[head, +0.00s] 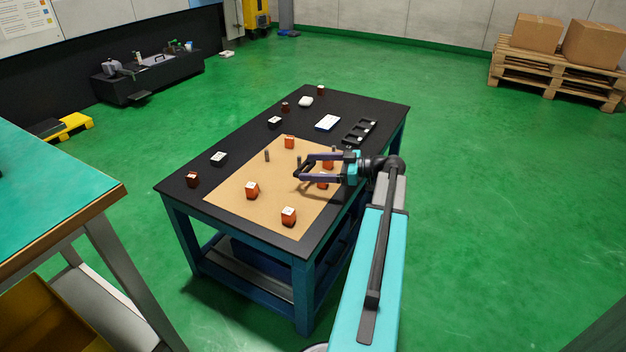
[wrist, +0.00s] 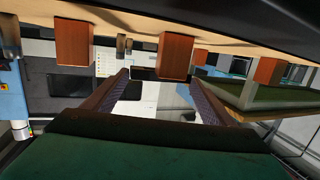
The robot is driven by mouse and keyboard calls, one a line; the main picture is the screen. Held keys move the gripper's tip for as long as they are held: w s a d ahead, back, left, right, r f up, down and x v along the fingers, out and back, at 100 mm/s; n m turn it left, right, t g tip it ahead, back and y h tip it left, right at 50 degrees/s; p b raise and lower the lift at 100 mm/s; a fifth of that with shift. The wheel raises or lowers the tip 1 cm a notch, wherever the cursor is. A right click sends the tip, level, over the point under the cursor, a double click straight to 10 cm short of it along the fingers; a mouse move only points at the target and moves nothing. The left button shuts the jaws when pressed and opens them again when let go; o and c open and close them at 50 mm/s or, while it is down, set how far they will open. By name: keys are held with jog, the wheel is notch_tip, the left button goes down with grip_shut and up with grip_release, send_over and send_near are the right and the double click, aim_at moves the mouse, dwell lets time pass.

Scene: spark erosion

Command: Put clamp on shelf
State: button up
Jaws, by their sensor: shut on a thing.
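My gripper (head: 304,167) is over the right part of the tan mat on the black-topped table. Its two fingers point left and stand apart, with a small dark thing (head: 299,173) at their tips. I take this to be the clamp, but its shape is hard to make out. In the wrist view the two fingers (wrist: 160,85) show with a dark piece (wrist: 145,73) between their tips. The table has a lower shelf (head: 232,272) under its top, partly hidden by the legs. I cannot tell which shelf the task means.
A teal-topped bench (head: 50,190) stands at left. Green floor is free at right.

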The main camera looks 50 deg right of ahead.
jog(key=shift+f+b, duration=0.65)
jog(key=shift+f, duration=1.55)
jog(key=shift+f, duration=0.15)
jog(key=o, duration=1)
jog(key=shift+r, duration=0.2)
jog(key=p+v, duration=0.3)
jog(key=v, duration=0.9)
jog(key=shift+f, duration=0.2)
